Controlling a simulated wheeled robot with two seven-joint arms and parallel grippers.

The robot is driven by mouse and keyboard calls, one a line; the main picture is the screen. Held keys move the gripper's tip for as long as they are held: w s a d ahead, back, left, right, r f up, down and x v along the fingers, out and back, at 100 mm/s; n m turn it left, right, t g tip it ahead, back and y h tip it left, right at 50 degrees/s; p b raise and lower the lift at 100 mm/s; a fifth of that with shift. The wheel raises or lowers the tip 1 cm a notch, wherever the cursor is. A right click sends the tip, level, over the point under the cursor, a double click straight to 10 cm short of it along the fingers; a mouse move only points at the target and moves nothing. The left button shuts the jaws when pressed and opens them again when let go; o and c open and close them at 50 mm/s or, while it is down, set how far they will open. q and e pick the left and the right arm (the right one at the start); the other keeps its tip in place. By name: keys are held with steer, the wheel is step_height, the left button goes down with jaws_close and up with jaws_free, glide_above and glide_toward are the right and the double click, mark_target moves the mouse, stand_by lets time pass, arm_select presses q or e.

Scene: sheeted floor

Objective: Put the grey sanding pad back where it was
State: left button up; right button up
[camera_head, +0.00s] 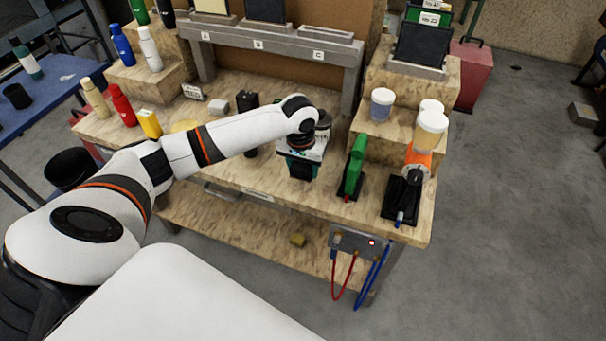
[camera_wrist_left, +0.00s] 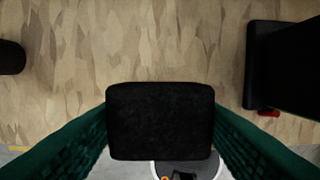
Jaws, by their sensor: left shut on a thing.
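My left gripper (camera_head: 300,168) hangs over the front part of the wooden bench, pointing down. In the left wrist view its green fingers (camera_wrist_left: 160,130) are shut on the sides of a dark, rough-faced block, which looks like the sanding pad (camera_wrist_left: 160,120). The head view mostly hides this pad behind the gripper. A grey rack at the back has places marked A, B and C. A beige pad (camera_head: 212,6) stands at A and a dark pad (camera_head: 265,10) at B. The place at C (camera_head: 327,36) shows no pad. My right gripper is not in view.
A green tool (camera_head: 354,165) in a black holder stands just right of the gripper, and an orange tool (camera_head: 416,160) beyond it. Jars (camera_head: 382,104) stand on the right step.

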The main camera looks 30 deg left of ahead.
mark_target(303, 176)
arm_select(q)
steer(key=shift+f, duration=1.85)
steer(key=o, duration=1)
steer(key=shift+f, duration=0.1)
steer(key=shift+o, duration=0.2)
steer(key=r, duration=0.4)
steer(key=s+r, duration=0.1)
steer(key=r, duration=0.7)
steer(key=shift+s+d+r, duration=0.1)
steer(key=shift+s+d, duration=0.1)
steer(key=shift+s, duration=0.05)
